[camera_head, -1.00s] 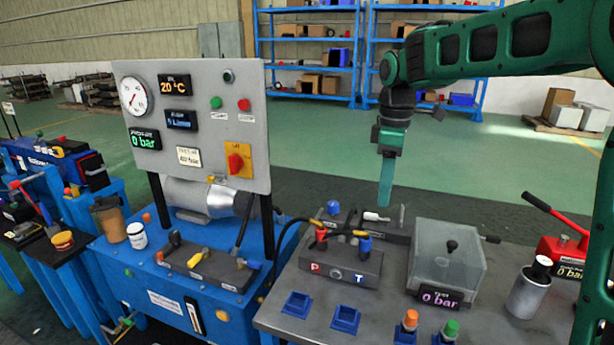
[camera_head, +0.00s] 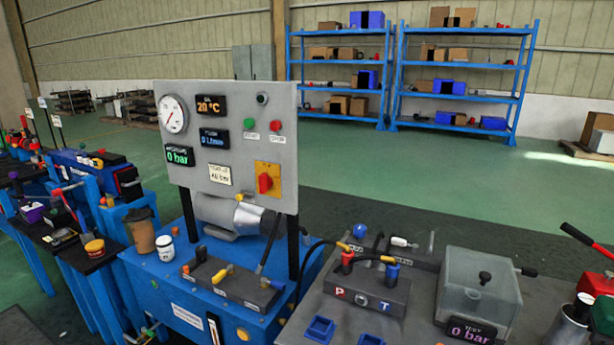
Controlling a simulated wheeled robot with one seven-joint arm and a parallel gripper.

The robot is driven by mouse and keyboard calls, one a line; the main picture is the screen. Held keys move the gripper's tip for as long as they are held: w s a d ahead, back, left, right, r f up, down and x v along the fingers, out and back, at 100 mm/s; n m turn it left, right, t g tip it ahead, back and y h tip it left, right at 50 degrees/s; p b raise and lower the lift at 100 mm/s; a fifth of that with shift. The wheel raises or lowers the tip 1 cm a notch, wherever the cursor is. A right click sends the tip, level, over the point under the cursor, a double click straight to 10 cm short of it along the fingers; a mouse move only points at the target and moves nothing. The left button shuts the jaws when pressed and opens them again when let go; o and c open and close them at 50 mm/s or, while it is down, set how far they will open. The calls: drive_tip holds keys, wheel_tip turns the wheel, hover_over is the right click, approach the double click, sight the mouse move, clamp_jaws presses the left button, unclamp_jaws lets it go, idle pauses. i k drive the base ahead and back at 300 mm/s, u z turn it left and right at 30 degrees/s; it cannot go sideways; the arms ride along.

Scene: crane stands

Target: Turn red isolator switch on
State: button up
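The red isolator switch (camera_head: 265,183) is a red knob on a yellow plate (camera_head: 276,173). It sits at the lower right of the grey upright panel (camera_head: 232,97). The knob looks roughly upright, but its exact setting is too small to read. My gripper is not in view, and nothing covers the switch.
The panel stands on a blue bench (camera_head: 170,285) with a cup (camera_head: 140,230), a white jar (camera_head: 165,248) and a valve block (camera_head: 232,280). To the right, a grey worktop (camera_head: 410,318) bears a clear box (camera_head: 478,285). Green floor lies open behind.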

sight(266, 182)
drive_tip(key=z, duration=0.05)
drive_tip(key=k, duration=1.2)
drive_tip(key=u, duration=0.7)
drive_tip(key=i, duration=0.8)
drive_tip(key=u, duration=0.45)
drive_tip(key=i, duration=0.7)
drive_tip(key=z, duration=0.1)
